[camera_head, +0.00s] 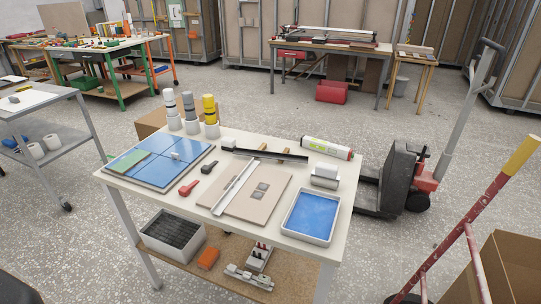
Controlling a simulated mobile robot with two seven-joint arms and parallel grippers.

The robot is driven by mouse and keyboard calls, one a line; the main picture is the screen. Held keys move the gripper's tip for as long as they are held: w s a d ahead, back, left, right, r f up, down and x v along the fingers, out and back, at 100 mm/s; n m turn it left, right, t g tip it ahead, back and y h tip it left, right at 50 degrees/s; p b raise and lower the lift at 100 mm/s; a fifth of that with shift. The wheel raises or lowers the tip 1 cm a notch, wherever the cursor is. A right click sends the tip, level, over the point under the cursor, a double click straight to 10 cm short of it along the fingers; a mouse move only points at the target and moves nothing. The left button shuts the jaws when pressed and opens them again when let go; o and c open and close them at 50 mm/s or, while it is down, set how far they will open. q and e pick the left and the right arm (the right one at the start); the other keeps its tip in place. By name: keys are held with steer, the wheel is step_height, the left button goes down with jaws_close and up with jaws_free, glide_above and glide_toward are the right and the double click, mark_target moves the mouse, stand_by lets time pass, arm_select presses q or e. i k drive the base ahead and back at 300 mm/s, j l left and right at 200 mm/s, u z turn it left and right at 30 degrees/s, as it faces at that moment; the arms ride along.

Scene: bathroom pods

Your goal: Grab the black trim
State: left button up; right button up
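The black trim (272,155) is a long thin dark bar lying near the back middle of the white work table (334,212). It runs left to right, behind a beige board (262,210). A small whitish block (229,144) is close to its left end; I cannot tell whether they touch. A light silver trim (236,187) lies slantwise on the board, its upper end close to the black trim. Neither of my grippers is in view.
Blue tiles (168,173), a red tool (189,187), a dark tool (209,167), a blue tray (309,215), a white-and-red tube (326,148) and upright bottles (209,108) crowd the table. A pallet jack (421,175) stands to the right, a metal cart (55,125) to the left.

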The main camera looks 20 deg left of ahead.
mark_target(238, 151)
steer(key=j+z, duration=0.15)
steer(key=z, duration=0.35)
steer(key=j+z, duration=0.15)
steer(key=z, duration=0.3)
steer(key=k+j+z, duration=0.2)
steer(key=j+z, duration=0.15)
steer(key=k+j+z, duration=0.4)
steer(key=k+j, duration=0.45)
steer(key=k+j+z, duration=0.1)
steer(key=k+j, duration=0.45)
steer(key=j, duration=0.2)
